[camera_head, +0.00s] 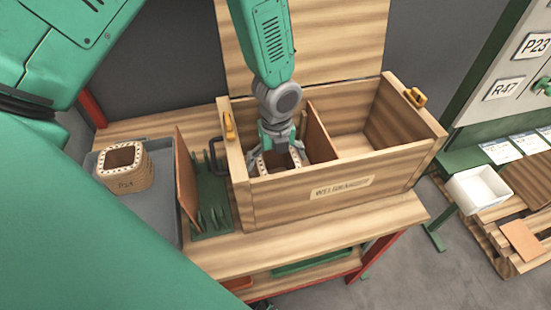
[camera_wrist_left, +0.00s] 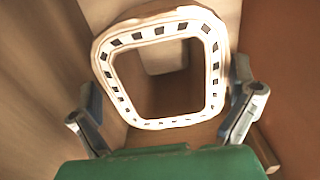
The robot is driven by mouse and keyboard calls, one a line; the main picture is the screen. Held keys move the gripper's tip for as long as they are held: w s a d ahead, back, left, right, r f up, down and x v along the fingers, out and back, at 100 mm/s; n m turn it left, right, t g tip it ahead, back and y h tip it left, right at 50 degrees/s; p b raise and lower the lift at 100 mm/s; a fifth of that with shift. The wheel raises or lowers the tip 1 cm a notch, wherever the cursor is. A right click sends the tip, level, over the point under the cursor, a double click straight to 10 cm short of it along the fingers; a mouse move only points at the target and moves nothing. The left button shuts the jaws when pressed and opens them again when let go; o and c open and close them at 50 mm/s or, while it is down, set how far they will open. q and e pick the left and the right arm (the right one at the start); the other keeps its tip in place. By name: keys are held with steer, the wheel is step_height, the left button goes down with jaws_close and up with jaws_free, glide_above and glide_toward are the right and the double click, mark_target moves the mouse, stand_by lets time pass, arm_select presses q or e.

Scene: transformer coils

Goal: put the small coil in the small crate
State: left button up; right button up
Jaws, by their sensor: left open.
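A wooden coil with a pale slotted rim (camera_head: 263,163) stands in the left compartment of the wooden crate (camera_head: 330,197), and its lower part is hidden by the front wall. My left gripper (camera_head: 279,152) is down inside that compartment, over the coil, with its fingers open. In the left wrist view, the coil's rim (camera_wrist_left: 165,123) lies between the spread fingers of the gripper (camera_wrist_left: 165,108); I cannot tell whether they touch it. Another coil (camera_head: 125,172), marked P23, sits on a grey tray at the left. My right gripper is not in view.
The crate's lid (camera_head: 330,35) stands open behind it. A divider (camera_head: 319,133) separates the left compartment from the empty right one. A green rack (camera_head: 211,195) with an upright brown panel stands left of the crate. A white bin (camera_head: 478,190) is on a pallet at the right.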

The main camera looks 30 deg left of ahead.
arm_select(q)
steer(key=shift+d+r, duration=0.25)
steer(key=shift+r, duration=0.05)
step_height(320, 180, up, 12)
steer(key=shift+d+f, duration=0.15)
steer(key=shift+d, duration=0.3)
